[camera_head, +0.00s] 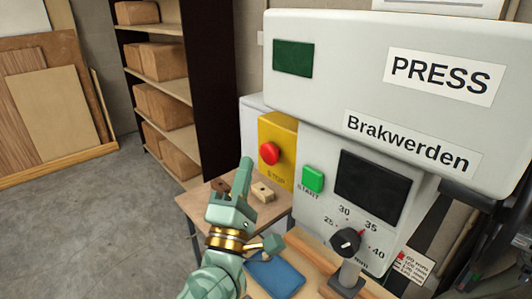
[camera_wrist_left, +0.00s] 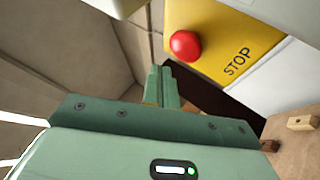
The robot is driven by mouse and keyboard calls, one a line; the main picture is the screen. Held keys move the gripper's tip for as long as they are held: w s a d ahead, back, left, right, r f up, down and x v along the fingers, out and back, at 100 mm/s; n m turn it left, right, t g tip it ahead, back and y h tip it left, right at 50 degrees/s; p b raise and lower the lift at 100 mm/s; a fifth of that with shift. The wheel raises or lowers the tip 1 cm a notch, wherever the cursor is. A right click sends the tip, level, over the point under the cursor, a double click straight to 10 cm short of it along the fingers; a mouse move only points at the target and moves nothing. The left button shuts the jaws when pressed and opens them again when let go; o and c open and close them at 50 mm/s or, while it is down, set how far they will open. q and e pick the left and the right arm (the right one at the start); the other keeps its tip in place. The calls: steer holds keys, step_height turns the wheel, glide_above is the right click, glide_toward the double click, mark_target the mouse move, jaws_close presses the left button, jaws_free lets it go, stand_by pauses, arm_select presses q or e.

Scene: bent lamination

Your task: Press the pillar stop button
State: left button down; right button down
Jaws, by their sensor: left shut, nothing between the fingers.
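The red stop button (camera_head: 269,153) sits on a yellow panel (camera_head: 283,135) marked STOP, on the left side of the press. In the left wrist view the red button (camera_wrist_left: 185,45) shows just beyond and to the right of my fingertips, with the yellow panel (camera_wrist_left: 215,22) behind it. My left gripper (camera_head: 246,165) is shut and empty, its fingers pointing up, left of and slightly below the button in the head view. The fingers (camera_wrist_left: 159,72) are together in the left wrist view, apart from the button in the picture. My right gripper is not in view.
A green START button (camera_head: 313,179), a dark screen (camera_head: 372,187) and a black knob (camera_head: 345,241) are on the press front. A small wooden block (camera_head: 263,191) and a blue pad (camera_head: 275,276) lie on the wooden bench. Shelves with boxes (camera_head: 165,100) stand behind; the floor at left is clear.

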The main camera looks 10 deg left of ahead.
arm_select(q)
steer(key=shift+s+a+p, duration=0.3)
steer(key=shift+s+a, duration=0.75)
steer(key=shift+s, duration=0.3)
steer(key=shift+d, duration=0.1)
